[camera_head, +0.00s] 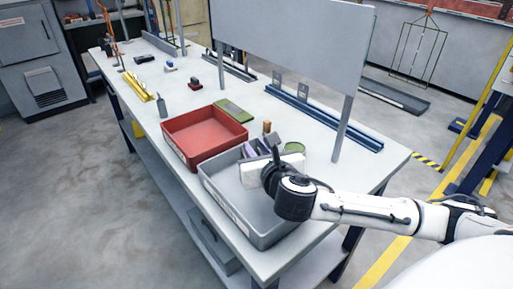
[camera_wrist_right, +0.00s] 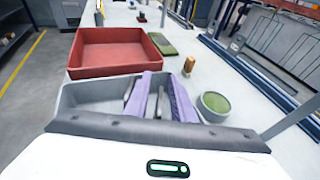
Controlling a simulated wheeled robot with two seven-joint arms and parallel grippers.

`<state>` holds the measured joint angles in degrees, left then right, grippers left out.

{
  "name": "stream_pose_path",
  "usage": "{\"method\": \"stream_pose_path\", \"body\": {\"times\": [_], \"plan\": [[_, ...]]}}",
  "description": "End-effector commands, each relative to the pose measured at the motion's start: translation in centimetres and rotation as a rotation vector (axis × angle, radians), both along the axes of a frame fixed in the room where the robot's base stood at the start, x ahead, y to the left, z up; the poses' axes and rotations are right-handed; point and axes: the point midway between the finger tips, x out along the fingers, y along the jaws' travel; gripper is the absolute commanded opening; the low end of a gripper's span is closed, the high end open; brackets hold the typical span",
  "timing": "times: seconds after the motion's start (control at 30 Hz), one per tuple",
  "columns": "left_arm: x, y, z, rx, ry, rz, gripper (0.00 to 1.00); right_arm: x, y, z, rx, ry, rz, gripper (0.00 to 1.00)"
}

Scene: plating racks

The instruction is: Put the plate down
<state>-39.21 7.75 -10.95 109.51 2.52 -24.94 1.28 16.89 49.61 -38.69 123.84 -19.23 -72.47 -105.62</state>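My right gripper (camera_head: 275,154) is over the far right part of the grey bin (camera_head: 224,189), with its dark fingers partly hidden by its own wrist. In the right wrist view, purple strips (camera_wrist_right: 180,98) with dark narrow parts between them stand over the grey bin (camera_wrist_right: 85,97). I cannot tell whether these are a held plate, the fingers or things in the bin. No plate shows clearly on its own. My left gripper is out of view.
A red bin (camera_head: 203,135) stands beside the grey bin. A green pad (camera_head: 233,110), a small brown block (camera_head: 267,127) and a round green dish (camera_head: 294,148) are close by. A panel post (camera_head: 343,128) rises at the right. The bench's far right end (camera_head: 375,165) is clear.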

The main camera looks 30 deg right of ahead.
Motion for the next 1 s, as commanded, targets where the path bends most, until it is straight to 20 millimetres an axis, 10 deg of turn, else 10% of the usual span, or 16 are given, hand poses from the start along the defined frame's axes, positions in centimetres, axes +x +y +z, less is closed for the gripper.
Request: {"method": "stream_pose_path", "body": {"times": [0.6, 1.0], "plan": [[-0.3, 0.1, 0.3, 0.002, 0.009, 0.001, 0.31, -8.7, 2.9, 3.3, 0.002, 0.002, 0.004, 0.23], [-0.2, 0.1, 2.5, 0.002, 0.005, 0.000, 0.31, -10.9, 3.6, 3.8, 0.000, 0.000, 0.001, 0.23]]}}
